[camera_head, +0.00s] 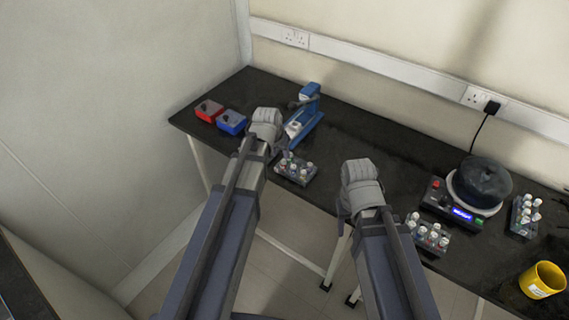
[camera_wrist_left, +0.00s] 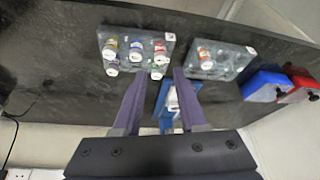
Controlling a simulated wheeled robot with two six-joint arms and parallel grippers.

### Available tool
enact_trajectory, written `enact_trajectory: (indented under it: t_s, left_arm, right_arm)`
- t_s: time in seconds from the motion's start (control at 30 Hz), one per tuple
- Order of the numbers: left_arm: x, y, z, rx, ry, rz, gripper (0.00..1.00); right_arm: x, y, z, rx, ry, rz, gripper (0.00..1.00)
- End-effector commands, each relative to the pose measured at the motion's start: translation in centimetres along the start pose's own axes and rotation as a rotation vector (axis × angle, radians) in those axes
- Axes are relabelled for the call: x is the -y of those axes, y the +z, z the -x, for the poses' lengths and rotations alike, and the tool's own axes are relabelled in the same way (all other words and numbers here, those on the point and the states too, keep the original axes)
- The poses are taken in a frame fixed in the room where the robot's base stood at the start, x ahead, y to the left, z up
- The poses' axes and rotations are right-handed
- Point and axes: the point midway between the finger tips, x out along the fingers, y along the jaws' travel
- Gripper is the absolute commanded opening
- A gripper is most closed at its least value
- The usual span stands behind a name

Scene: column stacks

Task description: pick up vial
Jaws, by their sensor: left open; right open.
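Several small vials with white caps and coloured labels stand in a rack (camera_head: 296,171) on the black bench, just right of my left gripper (camera_head: 266,122). In the left wrist view the same kind of vials (camera_wrist_left: 136,50) stand in a pale rack beyond the fingertips. A second rack beside it holds one vial with an orange label (camera_wrist_left: 204,54). My left gripper (camera_wrist_left: 157,74) is open, with nothing between its fingers. My right gripper (camera_head: 359,172) is over the bench's front edge; its fingers are hard to make out.
A red box (camera_head: 208,110), a blue box (camera_head: 231,122) and a blue device (camera_head: 305,118) are at the left end. The bench middle is clear.

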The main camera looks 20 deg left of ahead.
Motion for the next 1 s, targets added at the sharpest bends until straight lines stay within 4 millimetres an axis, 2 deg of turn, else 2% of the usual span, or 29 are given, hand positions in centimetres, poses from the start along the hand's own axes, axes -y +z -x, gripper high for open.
enact_trajectory:
  t_s: [0.2, 0.53, 0.83, 1.0]
  left_arm:
    - [0.0, 0.1, -2.3, 0.001, 0.0, 0.0, 0.41]
    - [0.0, 0.1, -3.1, 0.002, 0.0, 0.0, 0.41]
    - [0.1, 0.2, -6.9, 0.002, 0.0, 0.0, 0.41]
    - [0.1, 0.1, -7.8, 0.002, 0.0, 0.0, 0.41]
  right_arm:
    - [0.2, -0.1, -2.2, 0.0, 0.0, 0.0, 0.5]
    - [0.3, -0.2, -2.9, 0.0, 0.0, 0.0, 0.5]
    - [0.6, -0.4, -6.4, 0.0, 0.0, 0.0, 0.5]
    - [0.7, -0.4, -7.2, 0.0, 0.0, 0.0, 0.5]
